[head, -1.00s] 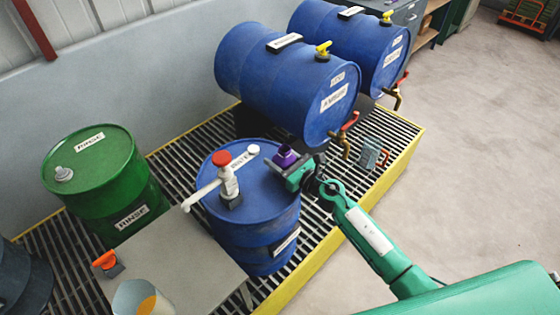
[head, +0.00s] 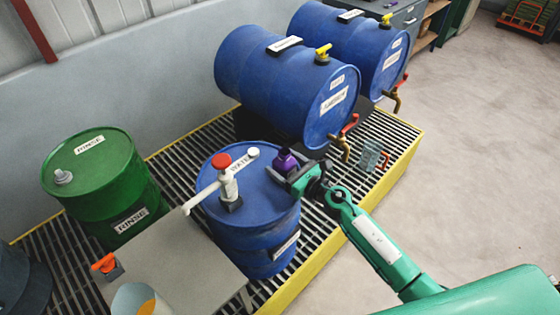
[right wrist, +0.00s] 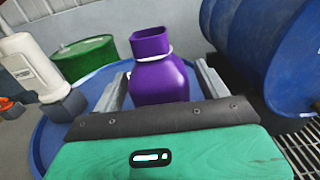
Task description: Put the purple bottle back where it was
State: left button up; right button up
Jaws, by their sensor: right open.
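The purple bottle (head: 286,161) stands upright on top of the blue drum (head: 262,211) with the hand pump, near that drum's far right edge. In the right wrist view the bottle (right wrist: 160,75) has a square open neck with a pale ring round it. My right gripper (head: 288,172) is level with the bottle. Its two fingers lie on either side of the bottle with gaps between, open and not gripping. The bottle's base is hidden behind the gripper body in the wrist view. My left gripper is not in view.
A white pump with a red cap (head: 224,170) stands on the same drum, left of the bottle. Two blue drums (head: 282,85) lie on their sides behind, with taps. A green drum (head: 105,185) and a grey table (head: 175,258) are at left. A clear mug (head: 370,158) sits right of the gripper.

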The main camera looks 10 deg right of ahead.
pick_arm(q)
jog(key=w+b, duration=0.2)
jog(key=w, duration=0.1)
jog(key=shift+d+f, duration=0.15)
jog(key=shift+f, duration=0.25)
pick_arm(e)
jog(key=v, duration=1)
